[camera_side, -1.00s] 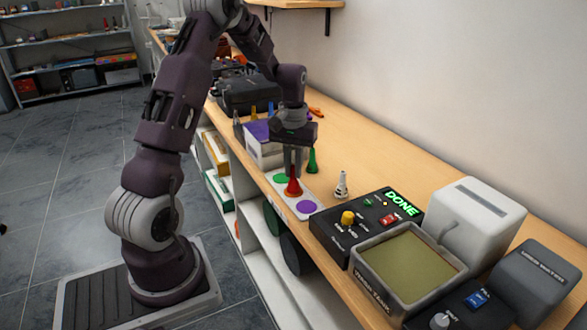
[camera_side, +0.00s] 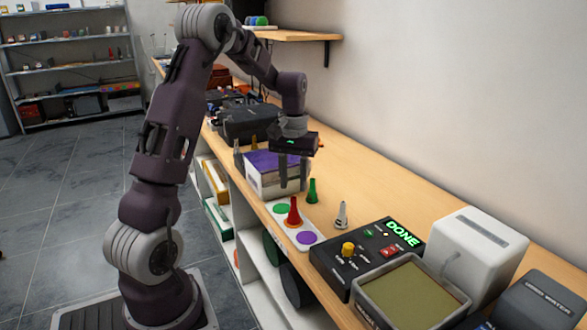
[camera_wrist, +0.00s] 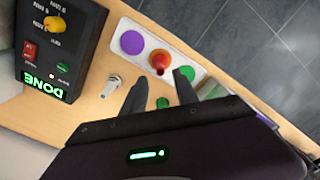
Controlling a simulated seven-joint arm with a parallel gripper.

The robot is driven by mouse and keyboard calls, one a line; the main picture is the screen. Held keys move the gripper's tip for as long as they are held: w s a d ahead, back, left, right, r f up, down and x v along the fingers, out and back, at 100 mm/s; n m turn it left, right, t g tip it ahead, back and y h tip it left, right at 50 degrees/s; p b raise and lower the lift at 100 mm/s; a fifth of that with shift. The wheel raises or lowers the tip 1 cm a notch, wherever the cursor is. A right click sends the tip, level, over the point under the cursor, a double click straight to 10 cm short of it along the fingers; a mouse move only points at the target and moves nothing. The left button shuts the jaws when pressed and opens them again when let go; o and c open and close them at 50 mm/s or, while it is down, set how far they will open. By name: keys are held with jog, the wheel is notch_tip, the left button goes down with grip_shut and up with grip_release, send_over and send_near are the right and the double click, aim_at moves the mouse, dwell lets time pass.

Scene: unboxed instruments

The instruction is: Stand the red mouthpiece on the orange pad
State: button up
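The red mouthpiece (camera_side: 293,213) stands upright on the middle of a white pad strip (camera_side: 311,227). In the wrist view the red mouthpiece (camera_wrist: 160,61) points toward the camera, and part of the orange pad (camera_wrist: 158,53) shows around its base. The strip also has a green pad (camera_side: 281,209) and a purple pad (camera_side: 306,238). My gripper (camera_side: 294,188) is open and empty, raised above and apart from the red mouthpiece. In the wrist view its fingertips (camera_wrist: 159,76) are spread.
A green mouthpiece (camera_side: 312,191) and a metallic mouthpiece (camera_side: 341,215) stand on the wooden bench behind the strip. A black control box (camera_side: 350,270) with lit DONE lies right. A purple-topped box (camera_side: 265,182) is left.

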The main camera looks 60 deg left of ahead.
aim_at(294, 198)
notch_tip(294, 198, up, 6)
jog(key=r, duration=0.1)
jog(key=s+d+r+m+t, duration=0.1)
jog(key=s+d+r+m, duration=0.15)
jog(key=d, duration=0.35)
jog(key=s+d+r+m+t, duration=0.1)
jog(key=s+d+r, duration=0.25)
jog(key=d, duration=0.35)
jog(key=s+d+f+m+t, duration=0.1)
jog(key=s+d+m+t, duration=0.2)
jog(key=s+d, duration=0.8)
jog(key=s+m, duration=0.2)
jog(key=s, duration=0.1)
jog(key=shift+s+d+t, duration=0.25)
jog(key=shift+d+t, duration=0.05)
jog(key=shift+d, duration=0.05)
